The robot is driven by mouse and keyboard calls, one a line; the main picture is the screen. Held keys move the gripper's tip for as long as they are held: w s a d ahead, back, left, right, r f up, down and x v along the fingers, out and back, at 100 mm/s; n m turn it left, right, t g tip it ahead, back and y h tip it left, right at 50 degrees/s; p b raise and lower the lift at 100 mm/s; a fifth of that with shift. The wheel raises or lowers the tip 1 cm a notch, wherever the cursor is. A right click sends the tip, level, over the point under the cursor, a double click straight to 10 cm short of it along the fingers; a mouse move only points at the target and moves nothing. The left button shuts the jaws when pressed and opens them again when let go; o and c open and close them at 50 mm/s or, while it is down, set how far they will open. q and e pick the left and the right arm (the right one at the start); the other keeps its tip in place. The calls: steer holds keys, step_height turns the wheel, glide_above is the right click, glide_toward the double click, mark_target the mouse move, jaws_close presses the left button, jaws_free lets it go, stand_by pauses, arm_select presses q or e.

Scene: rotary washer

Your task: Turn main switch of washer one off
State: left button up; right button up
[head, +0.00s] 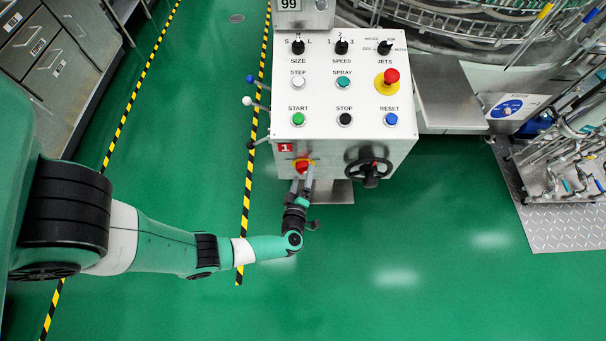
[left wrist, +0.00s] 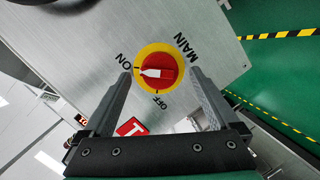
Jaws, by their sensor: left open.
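The main switch (head: 302,166) is a red knob on a yellow disc, low on the front face of the washer's control box, below the red number 1 tag (head: 286,147). In the left wrist view the switch (left wrist: 155,72) has a white pointer aimed at the ON side. MAIN and OFF labels are also printed around it. My left gripper (head: 301,184) is open in front of the switch. In the left wrist view its fingers (left wrist: 161,74) lie on either side of the yellow disc. My right gripper is not in view.
The sloped white panel (head: 320,95) above holds several knobs and buttons and a red emergency stop (head: 391,76). A black handwheel (head: 369,168) sits right of the switch. Small levers (head: 249,101) stick out at the box's left. Open green floor (head: 400,270) lies in front.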

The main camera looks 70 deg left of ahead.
arm_select(q)
steer(key=shift+x, duration=0.9)
steer(key=c, duration=1.4)
steer(key=shift+o, duration=0.2)
